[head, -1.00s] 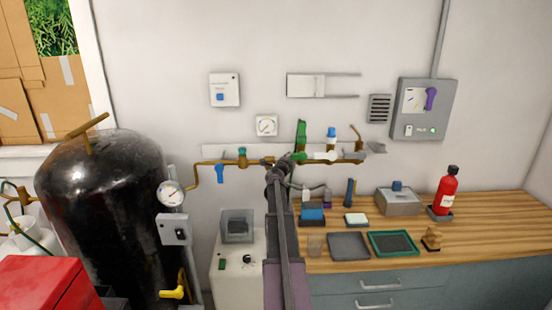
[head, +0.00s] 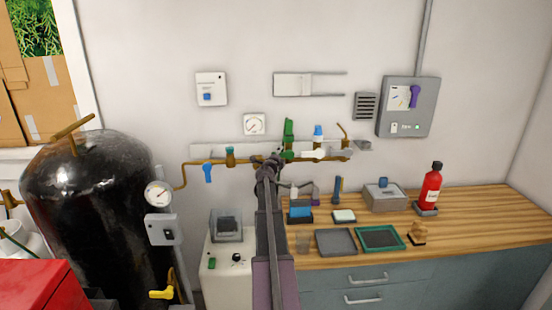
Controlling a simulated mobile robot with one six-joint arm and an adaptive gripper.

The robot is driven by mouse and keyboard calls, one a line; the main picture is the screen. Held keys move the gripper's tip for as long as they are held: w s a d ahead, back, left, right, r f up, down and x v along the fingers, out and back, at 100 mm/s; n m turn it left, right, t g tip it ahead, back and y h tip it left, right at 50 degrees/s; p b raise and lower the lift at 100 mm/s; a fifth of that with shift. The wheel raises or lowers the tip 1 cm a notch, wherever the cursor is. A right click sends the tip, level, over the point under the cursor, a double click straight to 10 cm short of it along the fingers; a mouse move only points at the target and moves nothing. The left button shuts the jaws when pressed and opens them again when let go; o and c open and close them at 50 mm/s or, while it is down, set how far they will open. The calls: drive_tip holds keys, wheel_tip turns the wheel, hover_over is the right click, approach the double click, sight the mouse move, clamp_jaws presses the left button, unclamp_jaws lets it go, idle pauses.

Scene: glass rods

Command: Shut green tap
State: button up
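The brass pipe (head: 188,163) runs along the wall above the bench and carries several taps. The green tap (head: 288,132) has its handle standing upright above the pipe, with a small green part at its base. My gripper (head: 269,163) is at the pipe, just left of and below the green handle. The dark arm behind it hides part of the pipe. The fingers are small and dark here, so I cannot tell whether they are open or touch the tap.
A blue tap (head: 208,172) hangs down at the left of the pipe. A white lever (head: 315,154) lies close on the right, below a blue-and-white knob (head: 318,132). A black tank (head: 85,210) stands left. The wooden bench (head: 460,225) has trays and a red extinguisher (head: 430,188).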

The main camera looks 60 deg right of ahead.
drive_tip(key=shift+a, duration=0.15)
drive_tip(key=v, duration=1.1)
drive_tip(key=shift+a, duration=0.35)
drive_tip(key=shift+s, duration=0.15)
idle(0.4)
